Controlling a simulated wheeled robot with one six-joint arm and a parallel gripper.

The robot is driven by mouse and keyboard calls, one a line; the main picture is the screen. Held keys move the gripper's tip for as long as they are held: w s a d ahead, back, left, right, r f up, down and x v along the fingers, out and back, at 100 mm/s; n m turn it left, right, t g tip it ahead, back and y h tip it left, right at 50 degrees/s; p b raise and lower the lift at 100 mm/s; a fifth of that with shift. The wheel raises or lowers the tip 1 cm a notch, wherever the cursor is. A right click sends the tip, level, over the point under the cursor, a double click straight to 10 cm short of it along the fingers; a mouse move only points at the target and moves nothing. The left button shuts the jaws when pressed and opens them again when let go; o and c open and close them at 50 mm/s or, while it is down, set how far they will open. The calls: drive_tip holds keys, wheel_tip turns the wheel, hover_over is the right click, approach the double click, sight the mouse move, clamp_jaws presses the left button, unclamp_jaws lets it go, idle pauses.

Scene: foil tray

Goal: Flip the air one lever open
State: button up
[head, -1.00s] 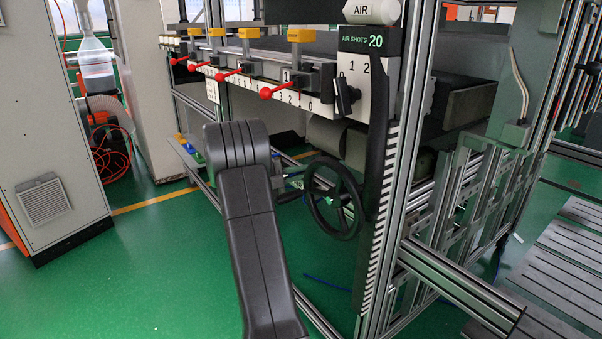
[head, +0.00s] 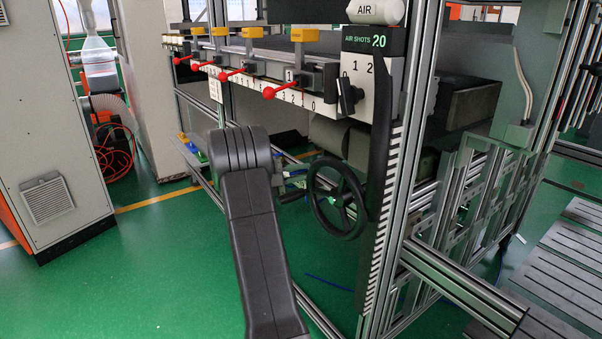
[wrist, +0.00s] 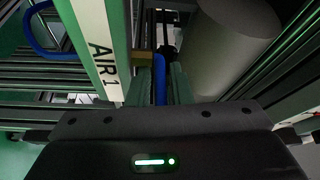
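In the wrist view, a pale strip with the label AIR 1 (wrist: 103,70) runs down beside a blue lever (wrist: 160,77). A brass-coloured fitting (wrist: 142,59) sits just left of the lever's far end. My gripper (wrist: 161,84) has its two greenish fingers close on either side of the blue lever, with hardly any gap visible. The lever's lower end is hidden behind the dark gripper body. In the head view my dark arm reaches toward the machine's lower frame, and its bend hides the gripper and the lever.
A big grey cylinder (wrist: 233,38) lies close on the right in the wrist view. A blue loop (wrist: 43,32) is at upper left. In the head view, a black handwheel (head: 338,200) and metal frame posts stand right of my arm. Green floor (head: 130,270) is open at left.

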drive_tip(key=shift+a, duration=0.1)
drive_tip(key=v, duration=1.3)
drive_tip(key=shift+s+a+p, duration=0.15)
drive_tip(key=shift+a+p, duration=0.2)
drive_tip(key=shift+d, duration=0.1)
drive_tip(key=x, duration=1.4)
drive_tip(key=shift+b, duration=0.35)
drive_tip(key=shift+a, duration=0.25)
